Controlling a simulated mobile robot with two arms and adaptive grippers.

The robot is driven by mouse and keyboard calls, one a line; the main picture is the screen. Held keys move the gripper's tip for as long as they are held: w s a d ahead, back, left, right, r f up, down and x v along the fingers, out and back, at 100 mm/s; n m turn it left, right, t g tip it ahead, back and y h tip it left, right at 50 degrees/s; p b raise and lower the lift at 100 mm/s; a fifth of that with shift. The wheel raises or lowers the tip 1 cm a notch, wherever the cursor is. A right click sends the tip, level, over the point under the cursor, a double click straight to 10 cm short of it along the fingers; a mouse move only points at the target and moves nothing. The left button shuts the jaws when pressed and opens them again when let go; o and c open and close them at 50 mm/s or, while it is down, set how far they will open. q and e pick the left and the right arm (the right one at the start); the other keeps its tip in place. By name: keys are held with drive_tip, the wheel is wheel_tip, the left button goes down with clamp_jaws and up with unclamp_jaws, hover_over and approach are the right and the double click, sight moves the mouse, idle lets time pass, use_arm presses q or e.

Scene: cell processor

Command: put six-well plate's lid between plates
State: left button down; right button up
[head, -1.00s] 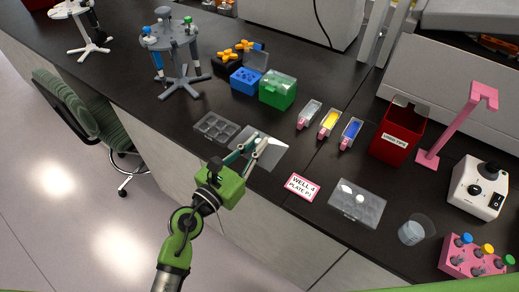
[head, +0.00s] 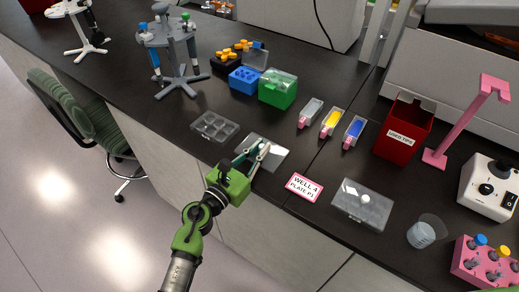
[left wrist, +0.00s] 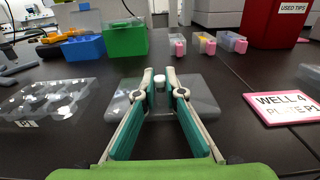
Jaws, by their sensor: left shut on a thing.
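The clear square lid (head: 275,153) lies flat at the bench's front, between the open clear six-well plate (head: 214,127) on its left and another clear plate with a white-knobbed lid (head: 363,203) on its right. My left gripper (head: 261,148) is shut on the lid's white knob. In the left wrist view, the fingertips (left wrist: 160,85) flank the knob, and the lid (left wrist: 203,95) shows below and around them. The six-well plate also shows there at the left (left wrist: 50,98). I cannot tell whether the lid touches the bench. My right gripper is out of view.
A pink-edged "WELL 4 PLATE P1" card (head: 304,186) lies right of the lid. Behind are a green box (head: 278,89), a blue rack (head: 244,79), small reagent troughs (head: 331,122) and a red used-tips bin (head: 403,128). A clear cup (head: 421,234) stands at the right.

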use_arm(q)
drive_tip(key=shift+f, duration=0.15)
drive_tip(key=c, duration=2.1)
unclamp_jaws()
drive_tip(key=b+v, duration=0.2)
drive_tip(key=v, duration=1)
